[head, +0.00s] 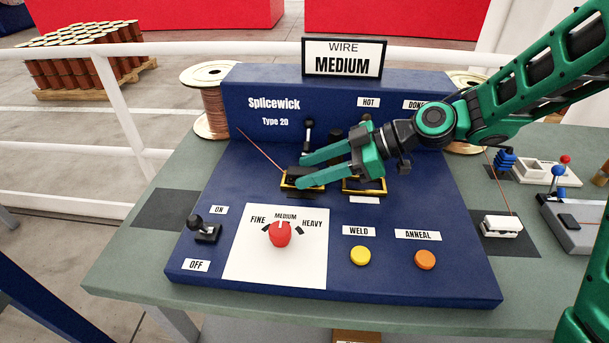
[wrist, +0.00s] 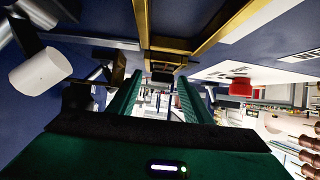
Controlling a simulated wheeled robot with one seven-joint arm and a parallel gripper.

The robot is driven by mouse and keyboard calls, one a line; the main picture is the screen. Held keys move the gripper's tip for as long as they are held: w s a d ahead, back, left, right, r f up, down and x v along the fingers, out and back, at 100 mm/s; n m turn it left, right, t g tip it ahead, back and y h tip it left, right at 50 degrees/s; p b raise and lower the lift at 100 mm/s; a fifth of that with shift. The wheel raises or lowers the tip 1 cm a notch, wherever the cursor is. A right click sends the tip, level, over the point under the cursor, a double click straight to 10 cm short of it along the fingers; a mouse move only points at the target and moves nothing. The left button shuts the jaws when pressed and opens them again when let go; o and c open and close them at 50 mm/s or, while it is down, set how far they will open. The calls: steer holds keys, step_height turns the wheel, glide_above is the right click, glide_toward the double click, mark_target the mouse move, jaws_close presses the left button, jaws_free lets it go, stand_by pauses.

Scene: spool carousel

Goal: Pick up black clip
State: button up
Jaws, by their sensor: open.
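The black clip (head: 291,175) sits at the left gold-framed seat of the blue Splicewick machine, with a thin copper wire running to it from the upper left. My gripper (head: 301,172) is open, its two green fingers pointing left, one on the far side and one on the near side of the clip. The near finger hides part of the clip and its seat. In the wrist view, a small dark block (wrist: 162,77), which looks like the clip, shows just beyond and between the open fingertips (wrist: 159,84). I cannot tell whether the fingers touch it.
Black-handled levers (head: 308,135) stand just behind the seats. A second gold-framed seat (head: 374,185) lies under my gripper. A red dial (head: 280,234) and yellow (head: 360,256) and orange (head: 425,260) buttons are nearer. A white clip (head: 502,226) rests on the dark mat at right.

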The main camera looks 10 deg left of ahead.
jaws_close()
steer(key=shift+r, duration=0.1)
